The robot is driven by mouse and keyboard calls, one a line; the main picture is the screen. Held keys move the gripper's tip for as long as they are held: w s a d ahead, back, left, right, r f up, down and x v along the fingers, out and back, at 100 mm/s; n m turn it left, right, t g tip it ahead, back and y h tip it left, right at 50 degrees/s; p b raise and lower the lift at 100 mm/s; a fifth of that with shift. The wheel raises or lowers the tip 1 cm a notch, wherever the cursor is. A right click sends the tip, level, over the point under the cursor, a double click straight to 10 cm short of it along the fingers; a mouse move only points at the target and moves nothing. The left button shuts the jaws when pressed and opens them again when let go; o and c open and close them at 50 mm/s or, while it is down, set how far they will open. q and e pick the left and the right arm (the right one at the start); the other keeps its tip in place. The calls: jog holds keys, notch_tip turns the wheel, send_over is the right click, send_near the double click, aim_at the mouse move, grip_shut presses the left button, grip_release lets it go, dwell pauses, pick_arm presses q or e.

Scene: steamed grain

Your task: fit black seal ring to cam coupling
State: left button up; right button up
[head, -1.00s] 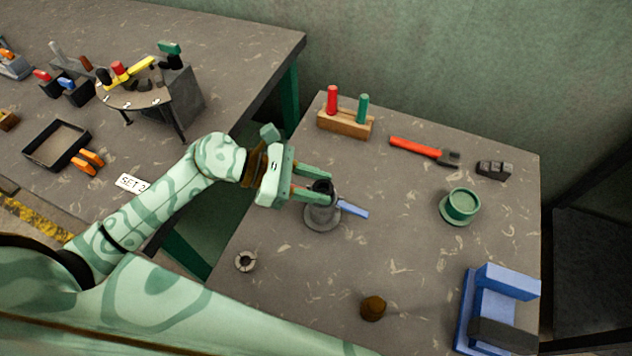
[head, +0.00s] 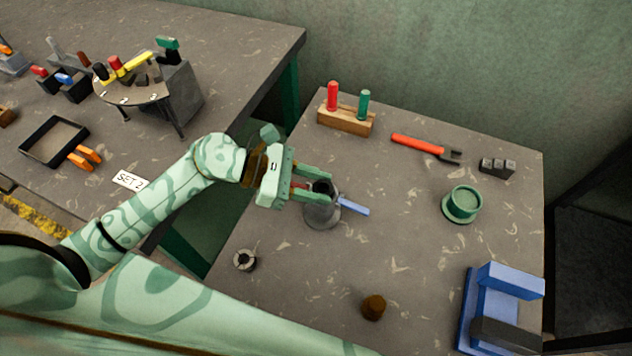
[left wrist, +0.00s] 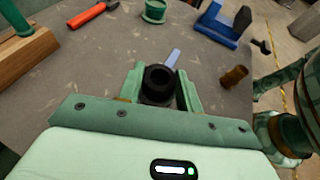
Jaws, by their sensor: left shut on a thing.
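The cam coupling (head: 322,215) is a grey flanged piece standing on the right table, with a blue lever (head: 354,207) pointing right. The black seal ring (head: 322,187) is at the coupling's top, between the fingers of my left gripper (head: 313,185). In the left wrist view, the dark ring (left wrist: 158,80) sits between the two green fingers, with the blue lever (left wrist: 172,58) just beyond. My left gripper is shut on the ring. I cannot tell whether the ring is seated or just above the coupling. My right gripper is out of view.
A grey ring (head: 245,260) and a brown knob (head: 373,307) lie nearer. A wooden block (head: 345,120) with red and green pegs, a red-handled tool (head: 420,145), a green cup (head: 462,204) and a blue fixture (head: 500,305) stand around. The table between is clear.

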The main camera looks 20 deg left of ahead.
pick_arm(q)
jog(key=shift+f, duration=0.3)
dwell(1.3)
jog(key=shift+r, duration=0.3)
jog(key=shift+f+b, duration=0.3)
dwell(0.7)
jog(key=shift+r, duration=0.3)
jog(key=o, duration=1)
jog(key=shift+o, duration=0.2)
